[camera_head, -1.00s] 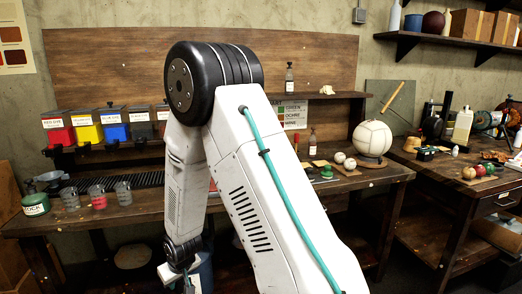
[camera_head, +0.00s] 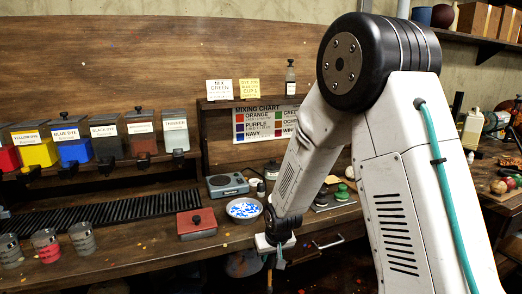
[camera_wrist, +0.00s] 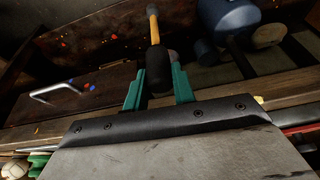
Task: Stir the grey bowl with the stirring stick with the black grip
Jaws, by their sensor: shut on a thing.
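My gripper (camera_wrist: 158,88) has green fingers and is shut on the black grip of the stirring stick (camera_wrist: 153,25). The stick's yellow shaft extends away from the fingers in the wrist view. In the head view my gripper (camera_head: 273,243) is near the front edge of the bench, with a thin stick hanging below it. A shallow greyish bowl (camera_head: 244,217) with blue and white contents sits on the bench, slightly left of and behind my gripper. The stick is apart from this bowl. I cannot make out the bowl in the wrist view.
A red box with a black knob (camera_head: 196,223) stands left of the bowl. A grey scale (camera_head: 227,186) is behind it. Several cups, including a red one (camera_head: 46,246), stand at front left. Dye bins (camera_head: 73,143) line the back. A drawer handle (camera_head: 327,243) sticks out in front.

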